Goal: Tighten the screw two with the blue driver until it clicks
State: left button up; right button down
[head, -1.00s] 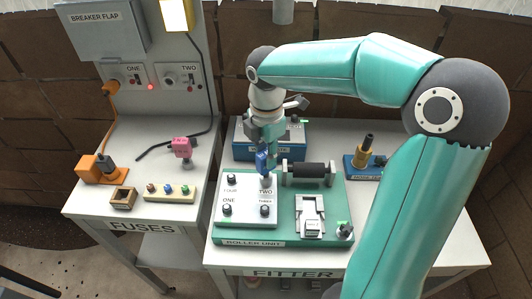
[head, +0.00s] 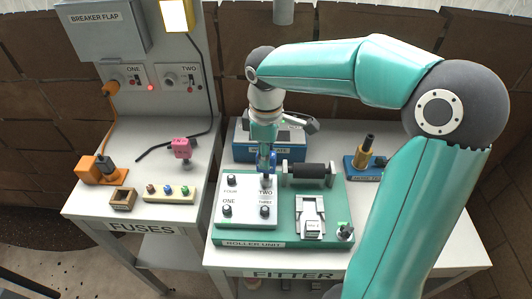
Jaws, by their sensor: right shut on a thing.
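The roller unit (head: 222,238) is a green base with a white plate (head: 248,197) carrying black screws marked ONE, TWO, THREE and FOUR. Screw two (head: 266,183) is at the plate's far right corner, partly covered by the tool above it. My right gripper (head: 266,152) points down over that corner, shut on the blue driver (head: 264,162). The driver stands about upright, its lower end at screw two; whether the tip is seated in the screw head is too small to tell. My left gripper is not in view.
A black roller (head: 309,170) and a grey clamp (head: 311,212) sit right of the plate. A blue stand (head: 242,152) is behind the unit. Another blue holder with a brass-coloured tool (head: 362,160) stands right. The fuses bench (head: 90,211) is at left.

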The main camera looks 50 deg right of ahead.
jog(key=shift+r, duration=0.2)
jog(key=shift+r+p, duration=0.95)
jog(key=shift+r, duration=0.05)
jog(key=shift+r+p, duration=2.15)
jog(key=shift+r, duration=0.35)
dwell(1.1)
